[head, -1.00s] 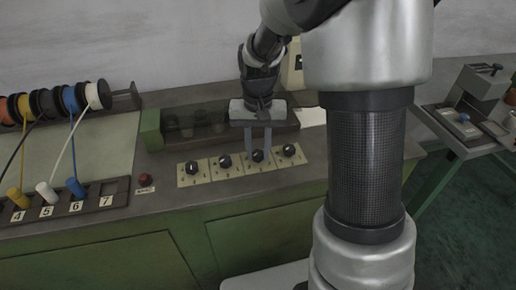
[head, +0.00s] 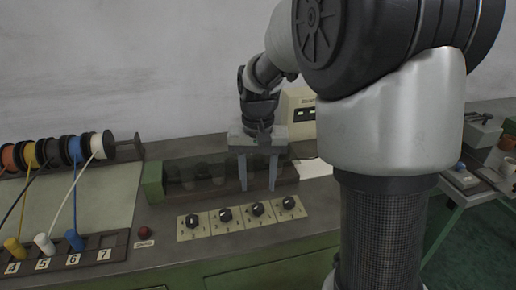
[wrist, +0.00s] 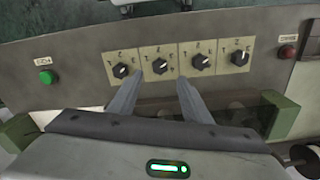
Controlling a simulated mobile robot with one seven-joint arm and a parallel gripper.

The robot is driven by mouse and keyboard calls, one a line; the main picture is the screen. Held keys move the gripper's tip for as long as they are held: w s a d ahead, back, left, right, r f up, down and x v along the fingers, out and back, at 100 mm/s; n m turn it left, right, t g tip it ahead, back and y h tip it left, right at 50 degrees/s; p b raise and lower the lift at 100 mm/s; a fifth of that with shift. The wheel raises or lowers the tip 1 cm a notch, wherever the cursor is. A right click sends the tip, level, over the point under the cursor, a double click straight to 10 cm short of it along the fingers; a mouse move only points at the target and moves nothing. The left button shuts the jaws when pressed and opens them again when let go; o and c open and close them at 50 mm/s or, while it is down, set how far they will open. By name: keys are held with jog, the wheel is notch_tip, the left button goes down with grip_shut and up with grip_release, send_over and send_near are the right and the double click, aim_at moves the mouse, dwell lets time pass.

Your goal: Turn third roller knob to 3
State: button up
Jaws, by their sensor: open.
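The third roller knob (head: 257,209) is a black knob on a square cream plate, third from the left in a row on the bench front in the head view. In the wrist view, seen from the opposite side, it (wrist: 159,66) is second from the left. The numerals around it are too small to read surely. My gripper (head: 258,187) is open and empty, its two fingers pointing down behind and above this knob, apart from it. In the wrist view my fingertips (wrist: 160,80) lie either side of the knob's column, short of it.
Similar knobs flank it: the first (head: 194,221), second (head: 225,215) and fourth (head: 288,203). A red button (head: 144,232) is at left, a green button (wrist: 46,77) at the other end. The roller housing (head: 185,178) stands behind the knobs. Wire spools (head: 73,150) are far left.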

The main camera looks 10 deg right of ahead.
notch_tip(320, 180, up, 9)
jog(key=p, duration=0.1)
jog(key=shift+p, duration=0.3)
jog(key=shift+r, duration=0.15)
jog(key=s+r+n+t, duration=0.3)
jog(key=s+t, duration=0.3)
jog(key=s, duration=1.2)
notch_tip(320, 180, up, 15)
jog(key=p, duration=1.4)
jog(key=shift+s+d+p, duration=0.15)
jog(key=shift+s+p, duration=0.05)
jog(key=shift+p, duration=0.1)
